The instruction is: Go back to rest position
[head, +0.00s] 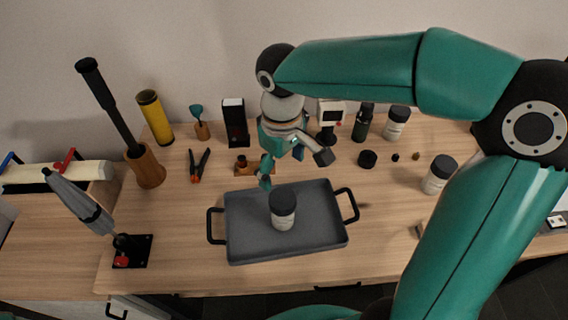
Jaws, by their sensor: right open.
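My right arm reaches in from the right and bends down over the table (190,268). My right gripper (292,168) is open, with its fingers spread above the back edge of a dark grey tray (250,240). A white jar with a dark lid (283,212) stands upright in the tray, in front of the gripper and apart from its fingers. Nothing shows between the fingers. My left gripper is not in view.
Jars (439,175), a yellow cylinder (155,116), a black box (235,122) and pliers (199,165) stand or lie around the tray. A tall black-handled tool in a wooden holder (146,168) and a grey tilted device (80,203) are at left. The front-left tabletop is clear.

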